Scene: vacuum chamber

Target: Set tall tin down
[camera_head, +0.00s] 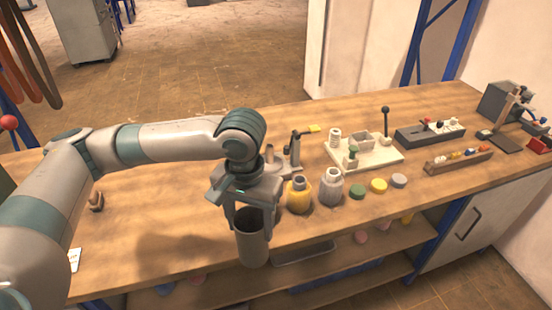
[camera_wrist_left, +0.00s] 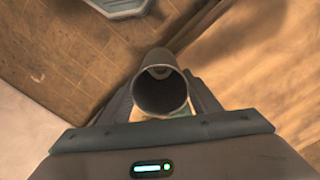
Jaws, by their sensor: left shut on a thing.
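The tall tin (camera_head: 252,240) is a grey, open-topped cylinder at the front edge of the wooden workbench. My left gripper (camera_head: 252,208) comes down from above and is shut on the tin near its rim. The tin looks upright, and its lower end shows in front of the bench edge. I cannot tell whether it touches anything below. In the left wrist view the tin (camera_wrist_left: 160,92) shows its dark, empty-looking mouth between the two fingers. My right gripper is not in view.
On the workbench (camera_head: 140,235), a yellow jar (camera_head: 299,195) and a grey jar (camera_head: 331,187) stand just right of the gripper. Several coloured lids, a cream fixture (camera_head: 365,152) and a narrow wooden rack (camera_head: 458,162) lie further right. The bench left of the tin is mostly clear.

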